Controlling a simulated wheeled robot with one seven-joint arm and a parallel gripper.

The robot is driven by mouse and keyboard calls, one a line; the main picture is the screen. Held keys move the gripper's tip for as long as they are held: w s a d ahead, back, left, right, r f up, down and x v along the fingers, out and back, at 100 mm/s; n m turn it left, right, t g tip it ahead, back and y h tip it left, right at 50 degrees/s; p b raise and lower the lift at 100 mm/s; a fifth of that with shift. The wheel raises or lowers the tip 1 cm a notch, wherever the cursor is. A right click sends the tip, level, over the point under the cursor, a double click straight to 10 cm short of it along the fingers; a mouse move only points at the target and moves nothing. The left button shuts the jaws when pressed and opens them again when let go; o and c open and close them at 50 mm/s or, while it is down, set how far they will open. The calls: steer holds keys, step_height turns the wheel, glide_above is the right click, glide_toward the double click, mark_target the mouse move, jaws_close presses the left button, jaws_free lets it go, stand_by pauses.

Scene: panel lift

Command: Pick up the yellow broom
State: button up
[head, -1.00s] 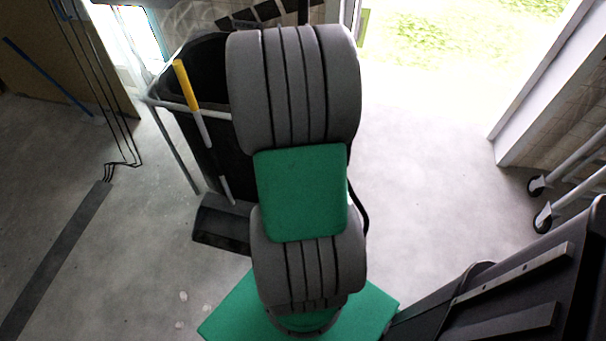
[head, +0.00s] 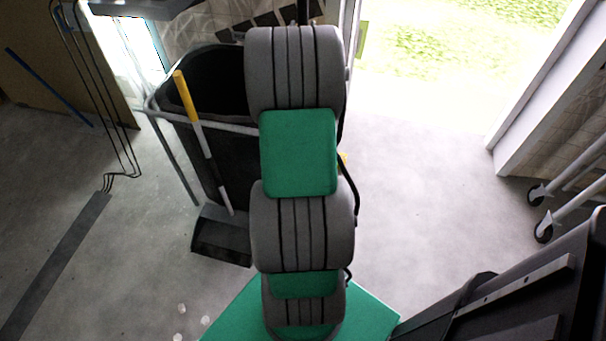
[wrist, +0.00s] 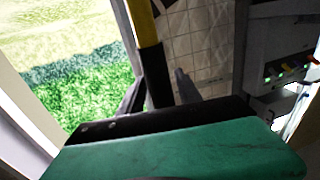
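In the wrist view, a pole with a yellow upper part and a black lower part (wrist: 147,25) runs down between the two dark fingers of my gripper (wrist: 160,92). The fingers are apart, one on each side of the pole; I cannot tell whether either touches it. In the head view my arm hides my gripper, and a small yellow bit (head: 343,158) shows just right of the arm. Another yellow-topped handle (head: 184,95) with a white and black shaft leans at the black bin and reaches down to a dark dustpan (head: 222,238).
The black bin (head: 222,165) on a grey frame stands behind and left of my arm. A bright doorway opens at the back. A wheeled rack (head: 570,195) and a dark panel-like object (head: 510,290) are at the right. The floor (head: 430,190) between is clear.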

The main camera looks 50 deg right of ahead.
jaws_close()
stand_by(0.4)
steer(key=shift+r, duration=0.15)
